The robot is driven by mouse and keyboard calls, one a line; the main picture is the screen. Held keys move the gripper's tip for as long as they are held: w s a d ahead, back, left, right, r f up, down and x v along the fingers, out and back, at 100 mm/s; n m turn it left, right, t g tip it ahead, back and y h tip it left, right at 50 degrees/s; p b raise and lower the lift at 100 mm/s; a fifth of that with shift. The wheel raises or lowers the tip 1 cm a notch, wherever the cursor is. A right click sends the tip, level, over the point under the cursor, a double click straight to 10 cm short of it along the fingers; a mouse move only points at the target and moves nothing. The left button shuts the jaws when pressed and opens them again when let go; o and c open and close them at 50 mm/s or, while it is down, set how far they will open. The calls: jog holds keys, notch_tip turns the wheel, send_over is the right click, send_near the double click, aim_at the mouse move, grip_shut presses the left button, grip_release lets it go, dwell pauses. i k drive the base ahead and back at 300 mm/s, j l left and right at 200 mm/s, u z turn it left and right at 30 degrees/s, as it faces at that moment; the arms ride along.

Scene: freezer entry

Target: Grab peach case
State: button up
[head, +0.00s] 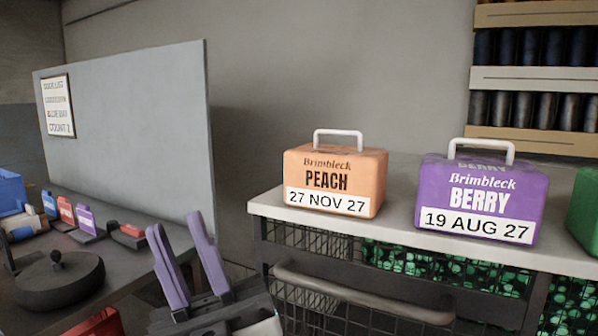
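The peach case (335,180) is an orange box with a white handle on top and a label reading "27 NOV 27". It stands upright near the left end of the light-topped counter in the head view. My gripper (174,228) is at the lower left, with two purple fingers pointing up and spread apart. It is empty. It is left of the peach case, lower in the picture and apart from it.
The purple berry case (482,196) stands to the right of the peach case, and part of a green case (585,213) shows at the right edge. Wire baskets (330,270) hang under the counter top. A dark table (130,262) with several items is at left, before a grey panel (140,130).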

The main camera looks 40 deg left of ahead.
aim_at(350, 181)
jog(key=i+l+u, duration=0.1)
jog(key=u, duration=0.25)
jog(key=i+l+u, duration=0.15)
jog(key=i+u, duration=0.2)
jog(key=i+l+u, duration=0.15)
jog(key=u, duration=0.2)
